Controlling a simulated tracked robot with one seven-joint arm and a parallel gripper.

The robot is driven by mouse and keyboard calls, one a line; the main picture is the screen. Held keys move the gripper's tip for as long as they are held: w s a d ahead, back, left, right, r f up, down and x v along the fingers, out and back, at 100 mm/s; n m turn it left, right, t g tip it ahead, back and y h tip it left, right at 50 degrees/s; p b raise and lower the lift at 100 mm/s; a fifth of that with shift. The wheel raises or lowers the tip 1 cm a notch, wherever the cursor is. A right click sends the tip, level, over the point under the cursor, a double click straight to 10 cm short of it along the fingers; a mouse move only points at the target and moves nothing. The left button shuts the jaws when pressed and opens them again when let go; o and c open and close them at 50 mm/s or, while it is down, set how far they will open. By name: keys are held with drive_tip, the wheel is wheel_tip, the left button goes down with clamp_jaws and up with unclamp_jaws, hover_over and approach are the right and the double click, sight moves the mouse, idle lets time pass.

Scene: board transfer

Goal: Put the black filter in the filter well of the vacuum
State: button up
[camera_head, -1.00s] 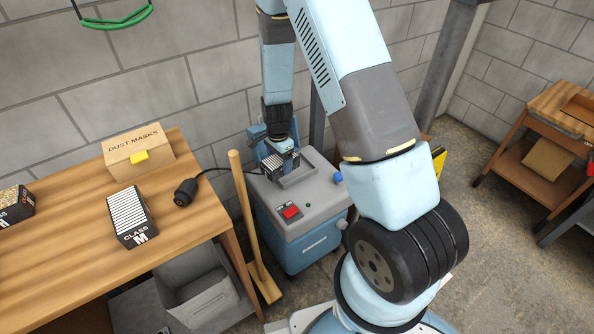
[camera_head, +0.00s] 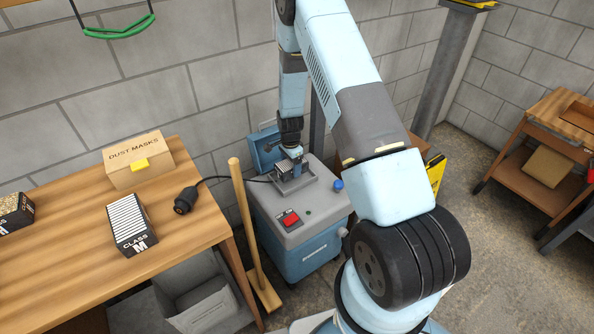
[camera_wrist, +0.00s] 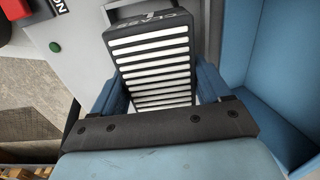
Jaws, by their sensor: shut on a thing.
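The vacuum (camera_head: 318,214) is a grey-topped blue box on the floor right of the workbench. Its filter well (camera_head: 312,180) is a raised rectangular rim on top, and its blue lid (camera_head: 263,150) stands open behind. My gripper (camera_head: 291,158) is over the well, shut on a black filter. In the wrist view the filter (camera_wrist: 155,72) has white pleats and a partly legible CLASS label, between the blue fingers of my gripper (camera_wrist: 163,90). The filter is at the well, but whether its lower end is inside the rim is hidden.
A black-sided CLASS M filter (camera_head: 131,222), another filter (camera_head: 12,212), a dust mask box (camera_head: 137,162) and a black plug (camera_head: 186,199) are on the workbench (camera_head: 65,262). A wooden-handled tool (camera_head: 244,215) leans beside the vacuum. A red switch (camera_head: 290,220) is on its top.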

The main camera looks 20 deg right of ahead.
drive_tip(key=shift+w+d+f, duration=0.2)
drive_tip(key=shift+w+f, duration=0.1)
drive_tip(key=shift+f, duration=0.2)
drive_tip(key=shift+w+d+f, duration=0.2)
drive_tip(key=shift+w+f, duration=0.1)
drive_tip(key=shift+f, duration=0.2)
wheel_tip(320, 180, down, 3)
drive_tip(key=shift+r, duration=0.15)
drive_tip(key=o, duration=0.9)
drive_tip(key=shift+o, duration=0.2)
